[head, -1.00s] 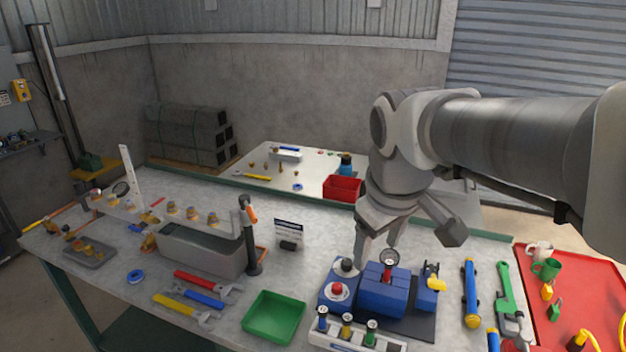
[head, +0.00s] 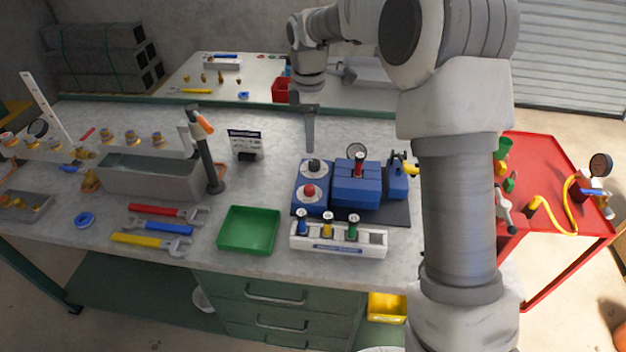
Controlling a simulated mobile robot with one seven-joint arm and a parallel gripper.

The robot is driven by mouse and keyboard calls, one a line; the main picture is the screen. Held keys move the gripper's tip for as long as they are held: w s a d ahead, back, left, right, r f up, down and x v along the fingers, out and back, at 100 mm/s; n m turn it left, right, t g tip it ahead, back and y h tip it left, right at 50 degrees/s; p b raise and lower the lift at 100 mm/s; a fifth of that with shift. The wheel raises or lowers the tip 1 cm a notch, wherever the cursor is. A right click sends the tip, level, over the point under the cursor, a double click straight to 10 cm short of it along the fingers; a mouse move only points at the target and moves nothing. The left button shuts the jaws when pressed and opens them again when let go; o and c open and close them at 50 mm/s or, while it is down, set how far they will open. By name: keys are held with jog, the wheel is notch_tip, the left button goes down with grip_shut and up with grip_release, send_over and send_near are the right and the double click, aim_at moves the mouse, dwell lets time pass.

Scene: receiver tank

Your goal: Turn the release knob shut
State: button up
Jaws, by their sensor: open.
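A blue receiver unit (head: 357,185) stands on a dark mat on the workbench. On its left part are a black-topped round knob (head: 314,166) at the back and a red knob (head: 309,191) in front. A yellow-handled fitting (head: 408,169) sits at its right end. No label shows which one is the release knob. My gripper (head: 310,149) points down with its fingertips just above or behind the black knob. It is open, seen nearly edge-on, with nothing visible in it. I cannot tell whether it touches the knob.
A green tray (head: 248,246) and wrenches (head: 165,212) lie left. My arm hides the bench's right part.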

aim_at(310, 188)
jog(key=f, duration=1.7)
jog(key=shift+w+f, duration=0.2)
jog(key=shift+w, duration=0.1)
grip_shut()
